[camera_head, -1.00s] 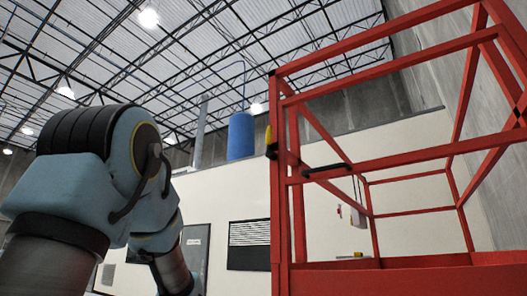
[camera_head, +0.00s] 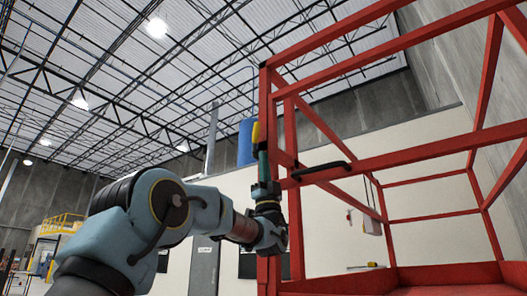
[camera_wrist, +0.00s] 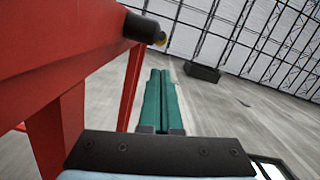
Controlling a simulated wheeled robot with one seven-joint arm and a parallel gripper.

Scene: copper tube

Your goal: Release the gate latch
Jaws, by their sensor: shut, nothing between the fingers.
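The gate latch (camera_head: 256,133) shows as a small yellow piece on the upright post of the red frame in the head view. In the wrist view a black cylinder with a yellow bit at its end, which looks like the latch (camera_wrist: 142,27), sits past the fingertips, toward the upper left. My gripper (camera_head: 263,153) points upward beside the post, its tips just below and right of the yellow piece. Its green fingers (camera_wrist: 160,73) are pressed together with nothing between them. The head view does not show clearly whether the tips touch the latch. The latch's lower black part is hidden behind my fingers.
The red frame (camera_head: 400,158) of the gate and cage fills the right side. A black handle (camera_head: 320,170) sits on its crossbar, right of my gripper. A pale wall and a blue tank (camera_head: 245,141) stand behind. The space left of the post is open, apart from my arm.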

